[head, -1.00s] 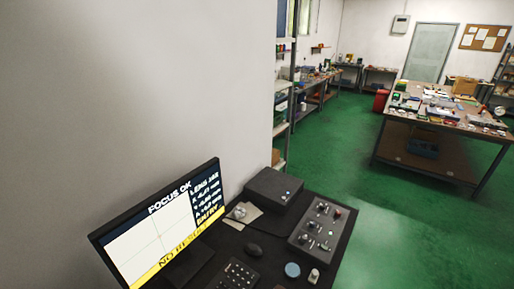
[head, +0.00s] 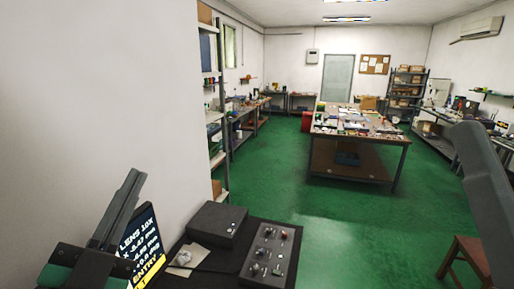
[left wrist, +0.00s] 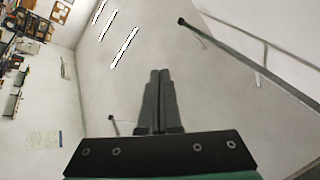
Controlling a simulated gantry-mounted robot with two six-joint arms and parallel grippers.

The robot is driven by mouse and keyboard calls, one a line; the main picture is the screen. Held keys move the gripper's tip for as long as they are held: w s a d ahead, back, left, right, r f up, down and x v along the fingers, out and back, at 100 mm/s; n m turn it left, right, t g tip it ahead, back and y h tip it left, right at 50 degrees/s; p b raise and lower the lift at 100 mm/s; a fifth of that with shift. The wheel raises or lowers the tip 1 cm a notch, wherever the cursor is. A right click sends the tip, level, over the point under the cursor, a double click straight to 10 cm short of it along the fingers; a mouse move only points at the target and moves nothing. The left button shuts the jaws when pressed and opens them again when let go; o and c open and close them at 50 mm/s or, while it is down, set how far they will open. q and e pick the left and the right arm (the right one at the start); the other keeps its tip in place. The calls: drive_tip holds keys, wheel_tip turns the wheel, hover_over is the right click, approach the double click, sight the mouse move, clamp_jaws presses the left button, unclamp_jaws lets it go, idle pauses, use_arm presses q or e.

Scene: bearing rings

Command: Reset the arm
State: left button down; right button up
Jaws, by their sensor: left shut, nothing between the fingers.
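My left gripper (head: 132,178) is raised at the lower left of the head view, in front of the monitor, with its fingers pointing up. In the left wrist view its two fingers (left wrist: 160,76) lie side by side, closed together with nothing between them. Behind them that view shows pale ceiling and wall. A grey part of my right arm (head: 487,195) stands at the right edge of the head view; its gripper does not show.
A dark desk (head: 225,279) holds a monitor (head: 146,246), a black box (head: 216,223) and a knob panel (head: 270,255). A workbench (head: 350,160) full of parts stands farther back. A wooden stool (head: 466,255) is at lower right. Green floor (head: 330,230) lies open between.

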use_arm(q)
drive_tip(key=s+r+n+t+y, duration=0.1)
drive_tip(key=s+r+n+t, duration=0.3)
drive_tip(key=s+r+n, duration=0.55)
wheel_tip(320, 180, up, 23)
drive_tip(key=s+p, duration=0.2)
drive_tip(key=p, duration=2)
drive_tip(key=shift+g+p, duration=0.3)
drive_tip(key=shift+s+a+r+m, duration=0.1)
drive_tip(key=shift+a+m, duration=0.05)
drive_tip(key=shift+m, duration=0.1)
